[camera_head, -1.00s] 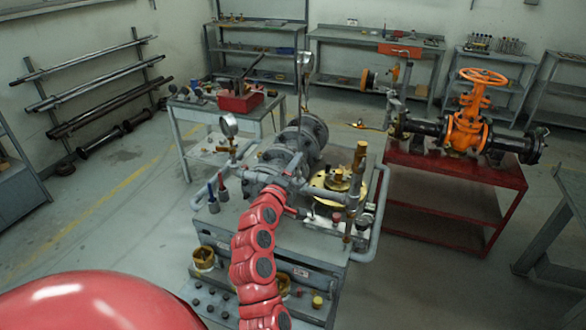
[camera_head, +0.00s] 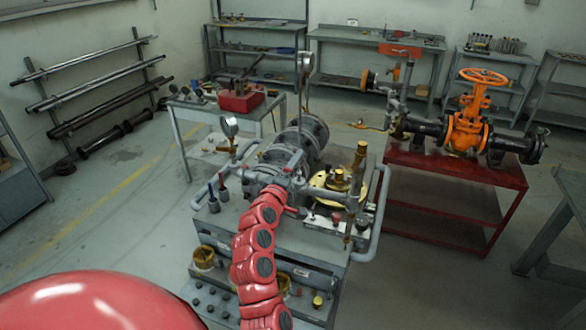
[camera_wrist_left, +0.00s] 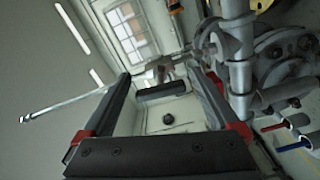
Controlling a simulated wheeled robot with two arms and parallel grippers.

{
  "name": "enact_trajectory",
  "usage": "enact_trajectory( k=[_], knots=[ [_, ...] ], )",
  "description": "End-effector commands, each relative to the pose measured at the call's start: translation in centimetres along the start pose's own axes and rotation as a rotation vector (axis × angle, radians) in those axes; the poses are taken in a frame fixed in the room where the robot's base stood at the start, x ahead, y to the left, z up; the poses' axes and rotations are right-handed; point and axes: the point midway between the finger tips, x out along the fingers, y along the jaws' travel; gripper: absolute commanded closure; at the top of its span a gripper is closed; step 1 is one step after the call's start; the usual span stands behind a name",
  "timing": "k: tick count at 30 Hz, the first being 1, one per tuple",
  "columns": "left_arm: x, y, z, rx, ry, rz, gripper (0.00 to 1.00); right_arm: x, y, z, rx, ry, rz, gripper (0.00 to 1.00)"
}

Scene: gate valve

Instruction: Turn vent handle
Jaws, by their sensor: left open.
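My left gripper (camera_wrist_left: 160,82) is open in the left wrist view, its two dark fingers spread. A metal fitting with a long thin silver bar (camera_wrist_left: 75,98) lies at and beyond the fingertips; the bar runs out to the left. It may be the vent handle, but I cannot be sure. I see no grip on it. In the head view my left arm reaches up to the grey valve and pipe assembly (camera_head: 310,135). The gripper there blends with the grey pipes, so its contact with them cannot be told. My right gripper is out of view.
Red and blue handled levers (camera_head: 222,182) stand at the bench's left. A pressure gauge (camera_head: 229,125) rises behind them. A brass-topped flange (camera_head: 338,180) and side pipes are close on the right. A red bench (camera_head: 455,178) carries an orange valve (camera_head: 468,125).

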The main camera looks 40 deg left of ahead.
Motion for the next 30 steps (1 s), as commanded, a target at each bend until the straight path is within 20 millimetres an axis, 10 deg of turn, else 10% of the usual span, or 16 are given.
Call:
enact_trajectory(
  k=[8, 20, 30],
  knots=[
    [-1.5, -0.1, 0.1, 0.0, 0.0, 0.004, 0.05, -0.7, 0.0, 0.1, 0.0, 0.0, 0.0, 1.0],
    [-8.8, -0.4, 0.1, -0.001, 0.001, 0.0, 0.05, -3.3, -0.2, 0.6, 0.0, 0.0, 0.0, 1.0],
    [-14.5, 0.6, -0.3, 0.001, 0.0, -0.009, 0.05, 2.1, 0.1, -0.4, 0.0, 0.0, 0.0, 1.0]
  ],
)
